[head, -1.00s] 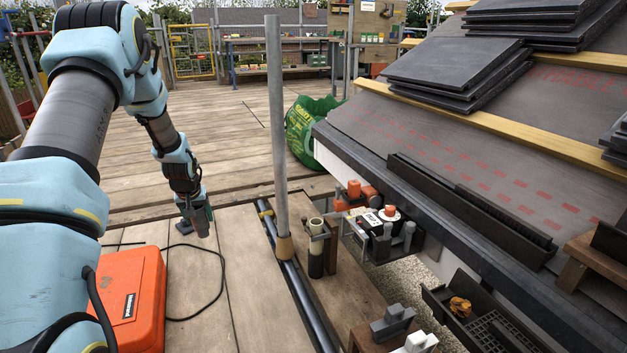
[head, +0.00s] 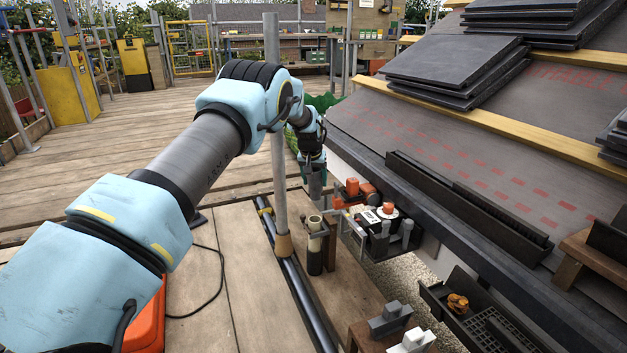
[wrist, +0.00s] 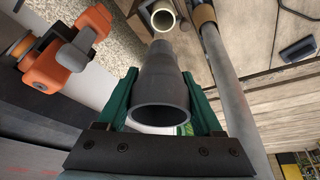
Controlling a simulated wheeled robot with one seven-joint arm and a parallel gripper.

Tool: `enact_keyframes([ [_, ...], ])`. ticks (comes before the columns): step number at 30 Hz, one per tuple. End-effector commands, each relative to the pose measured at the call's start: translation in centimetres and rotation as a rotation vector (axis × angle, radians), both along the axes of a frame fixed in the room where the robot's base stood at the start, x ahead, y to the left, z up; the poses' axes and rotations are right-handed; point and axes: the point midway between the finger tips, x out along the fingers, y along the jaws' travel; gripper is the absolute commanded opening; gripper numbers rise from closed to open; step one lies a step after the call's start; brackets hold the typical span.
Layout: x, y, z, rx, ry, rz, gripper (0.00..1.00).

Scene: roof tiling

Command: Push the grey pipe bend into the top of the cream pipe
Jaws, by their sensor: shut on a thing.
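The grey pipe bend (wrist: 160,85) is held between the green fingers of my gripper (wrist: 165,98). In the wrist view its wide open mouth faces the camera and its narrower end points away. In the head view the grey bend (head: 315,186) hangs below my gripper (head: 309,170), above and apart from the cream pipe. The cream pipe (head: 314,223) stands upright in a dark sleeve on the deck, beside a wooden post. Its open top (wrist: 163,17) shows in the wrist view beyond the bend's far end.
A grey scaffold pole (head: 279,190) stands close left of the cream pipe. An orange clamp tool (wrist: 68,50) and a tray of tools (head: 380,230) lie to its right, by the roof edge and gutter (head: 470,205). A dark pipe (head: 295,290) runs along the deck.

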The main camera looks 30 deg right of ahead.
Motion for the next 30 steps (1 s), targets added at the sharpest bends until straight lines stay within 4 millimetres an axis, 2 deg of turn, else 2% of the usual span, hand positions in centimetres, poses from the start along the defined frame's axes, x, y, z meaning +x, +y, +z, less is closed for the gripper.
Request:
enact_keyframes([
  [8,0.1,0.1,-1.9,0.000,0.000,0.001,0.12],
  [30,0.1,0.1,-8.7,0.000,0.000,0.002,0.12],
])
